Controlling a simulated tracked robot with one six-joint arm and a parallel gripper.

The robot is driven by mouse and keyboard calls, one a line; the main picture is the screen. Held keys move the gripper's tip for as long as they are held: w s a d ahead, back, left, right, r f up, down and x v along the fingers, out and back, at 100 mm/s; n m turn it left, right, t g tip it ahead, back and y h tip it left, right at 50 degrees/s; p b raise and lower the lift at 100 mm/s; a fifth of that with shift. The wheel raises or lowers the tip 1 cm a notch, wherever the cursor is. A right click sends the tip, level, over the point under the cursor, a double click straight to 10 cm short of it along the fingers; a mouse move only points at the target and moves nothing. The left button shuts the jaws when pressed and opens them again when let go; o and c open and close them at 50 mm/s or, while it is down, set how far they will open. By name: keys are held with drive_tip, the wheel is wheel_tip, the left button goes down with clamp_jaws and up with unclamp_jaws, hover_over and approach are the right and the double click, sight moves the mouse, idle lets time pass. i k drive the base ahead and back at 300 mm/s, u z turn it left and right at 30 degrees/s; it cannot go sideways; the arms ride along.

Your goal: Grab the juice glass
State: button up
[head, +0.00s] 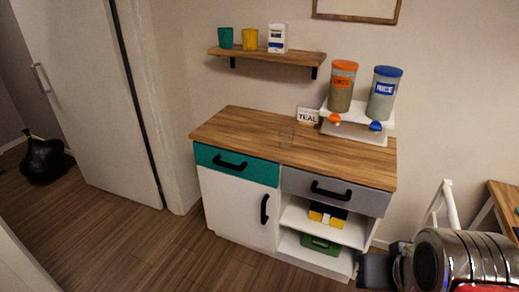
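A small clear glass (286,136), likely the juice glass, stands on the wooden top (235,126) of the cabinet, near the middle. It is faint and hard to make out against the wood. The dark end of my arm, my gripper (376,270), shows at the lower right, in front of the cabinet's right side and well away from the glass. Its fingers cannot be made out clearly, so I cannot tell whether it is open or shut.
A dispenser stand (358,130) with orange-lidded (342,86) and blue-lidded (383,93) canisters stands at the back right. A wall shelf (268,56) holds green and yellow cups and a carton. A wooden table (505,205) is at right.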

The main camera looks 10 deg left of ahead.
sight(286, 139)
drive_tip(key=k, duration=0.2)
drive_tip(key=i, duration=1.1)
drive_tip(key=u, duration=0.45)
drive_tip(key=k, duration=0.5)
drive_tip(key=u, duration=1.15)
